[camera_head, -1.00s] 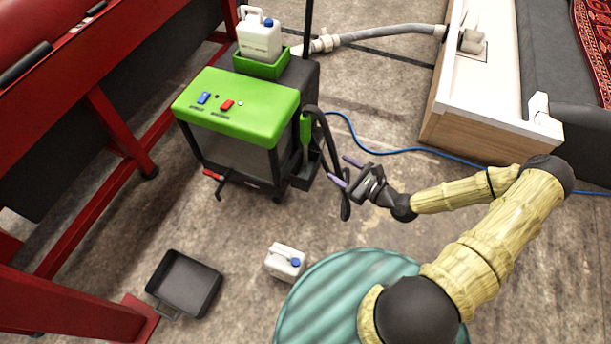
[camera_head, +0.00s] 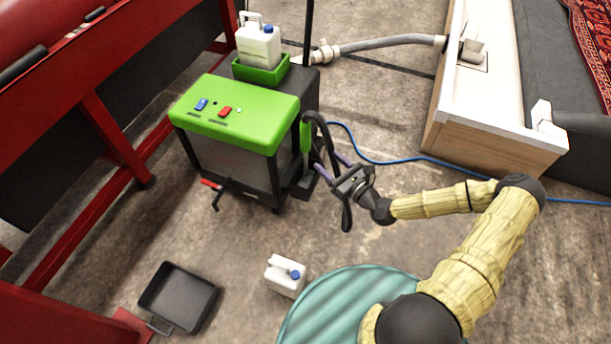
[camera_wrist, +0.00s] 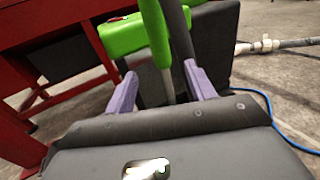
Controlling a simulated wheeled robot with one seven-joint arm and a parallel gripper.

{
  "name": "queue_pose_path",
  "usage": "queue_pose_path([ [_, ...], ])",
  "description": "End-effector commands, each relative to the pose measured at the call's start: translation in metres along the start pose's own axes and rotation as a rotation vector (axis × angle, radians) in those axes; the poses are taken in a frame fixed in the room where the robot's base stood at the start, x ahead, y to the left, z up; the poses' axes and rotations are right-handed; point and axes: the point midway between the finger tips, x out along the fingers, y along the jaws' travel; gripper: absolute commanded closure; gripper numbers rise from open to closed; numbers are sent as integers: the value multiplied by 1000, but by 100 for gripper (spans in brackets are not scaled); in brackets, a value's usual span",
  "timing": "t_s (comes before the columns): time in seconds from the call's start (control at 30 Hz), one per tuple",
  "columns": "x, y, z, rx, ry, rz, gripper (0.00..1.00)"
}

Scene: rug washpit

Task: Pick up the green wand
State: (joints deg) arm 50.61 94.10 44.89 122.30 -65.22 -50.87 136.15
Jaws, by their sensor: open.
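The green wand (camera_head: 306,138) stands upright in a dark holder (camera_head: 304,184) on the right side of the green-topped machine (camera_head: 243,112). A black hose loops from it. In the wrist view the wand's green handle (camera_wrist: 155,30) runs down between my two purple fingers. My gripper (camera_head: 333,166) is open at the machine's right side, its fingers reaching toward the wand; it also shows in the wrist view (camera_wrist: 162,88), one finger on each side of the wand. I cannot tell whether either finger touches it. The wand's lower end is hidden behind my gripper body.
A white jug (camera_head: 258,45) sits in a green tray on the machine. Another jug (camera_head: 285,276) and a black pan (camera_head: 178,298) are on the floor. A blue cable (camera_head: 400,151) runs toward the wooden-sided white basin (camera_head: 490,130). A red frame (camera_head: 120,135) stands at left.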

Motion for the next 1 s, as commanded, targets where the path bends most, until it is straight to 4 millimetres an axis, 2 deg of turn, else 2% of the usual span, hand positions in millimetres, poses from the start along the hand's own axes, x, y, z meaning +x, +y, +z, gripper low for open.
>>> queue_pose_path([
  [0.1,23,1,-2,-3,-1,4,45],
  [0.3,54,0,-2,-2,0,2,45],
  [0.43,63,0,0,0,0,1,45],
  [0.77,64,0,0,0,0,1,45],
  [1.0,95,1,-2,-4,-1,3,45],
])
